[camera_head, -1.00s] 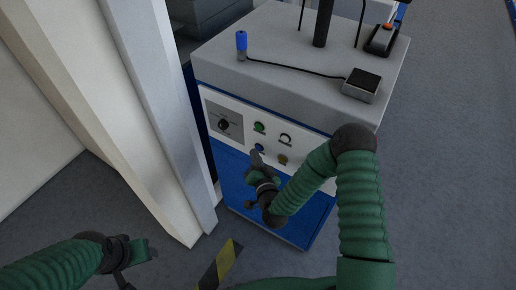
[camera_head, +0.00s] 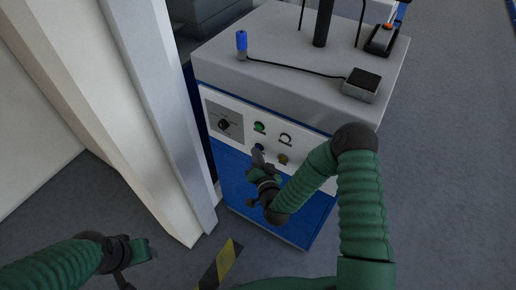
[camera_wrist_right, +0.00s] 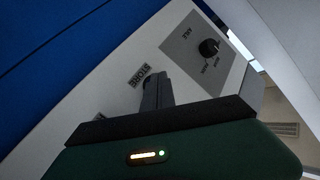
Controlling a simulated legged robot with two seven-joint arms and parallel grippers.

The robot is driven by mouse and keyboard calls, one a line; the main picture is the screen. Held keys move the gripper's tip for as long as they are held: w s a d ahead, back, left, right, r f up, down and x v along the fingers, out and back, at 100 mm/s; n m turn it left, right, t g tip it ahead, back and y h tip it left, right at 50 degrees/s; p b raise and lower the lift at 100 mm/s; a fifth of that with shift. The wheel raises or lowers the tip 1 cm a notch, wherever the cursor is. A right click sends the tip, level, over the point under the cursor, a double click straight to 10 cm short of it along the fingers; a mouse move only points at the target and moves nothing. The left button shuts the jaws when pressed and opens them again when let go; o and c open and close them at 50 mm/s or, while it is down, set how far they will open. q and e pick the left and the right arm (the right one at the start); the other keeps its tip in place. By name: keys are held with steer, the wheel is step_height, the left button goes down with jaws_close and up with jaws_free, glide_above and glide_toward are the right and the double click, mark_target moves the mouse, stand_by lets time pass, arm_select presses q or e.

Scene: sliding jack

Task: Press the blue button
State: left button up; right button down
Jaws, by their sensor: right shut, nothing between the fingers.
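The blue button (camera_head: 259,147) is on the white front panel of the cabinet, in the lower row below the green button (camera_head: 259,127). Only a small part of it shows above my right fingertips. My right gripper (camera_head: 257,154) is shut and empty, with its tips at the blue button; I cannot tell if they touch it. In the right wrist view the shut fingers (camera_wrist_right: 157,90) point at the panel, and the blue button is hidden. My left gripper (camera_head: 140,258) is low at the left, far from the panel; its jaws are unclear.
The panel also holds a black knob (camera_head: 224,124), a white ringed button (camera_head: 285,139) and a yellowish button (camera_head: 283,159). A pale post (camera_head: 180,120) stands close left of the cabinet. A blue-capped item (camera_head: 241,42) and a black-topped box (camera_head: 361,83) are on the cabinet top (camera_head: 290,50).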

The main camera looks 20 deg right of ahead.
steer(key=shift+s+a, duration=0.5)
steer(key=shift+a, duration=0.1)
steer(key=shift+s+a, duration=0.8)
steer(key=shift+a, duration=0.2)
steer(key=shift+s+a, duration=0.75)
steer(key=shift+a, duration=0.25)
